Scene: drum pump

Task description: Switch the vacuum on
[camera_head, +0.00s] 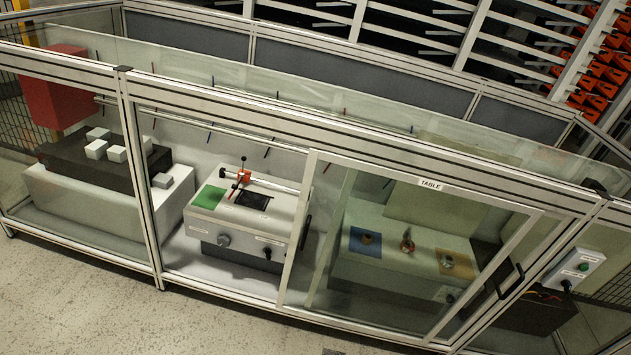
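No switch marked as the vacuum's is readable; the small labels are too blurred. Behind the glass enclosure stands a grey-white bench unit (256,231) with two knobs on its front, a grey round knob (224,240) and a smaller black knob (267,253). On its top are a green patch (209,196), a black patch (252,199) and an orange-red fixture with a lever (243,176). A light box (578,270) at the right carries a green button (583,267) and a black knob (566,285). My gripper is not in view.
A framed sliding glass door labelled TABLE (430,184) has a black handle (509,280) and covers a second bench with blue and yellow patches. White blocks (97,149) sit on a dark block at the left. The speckled floor (80,305) in front is clear.

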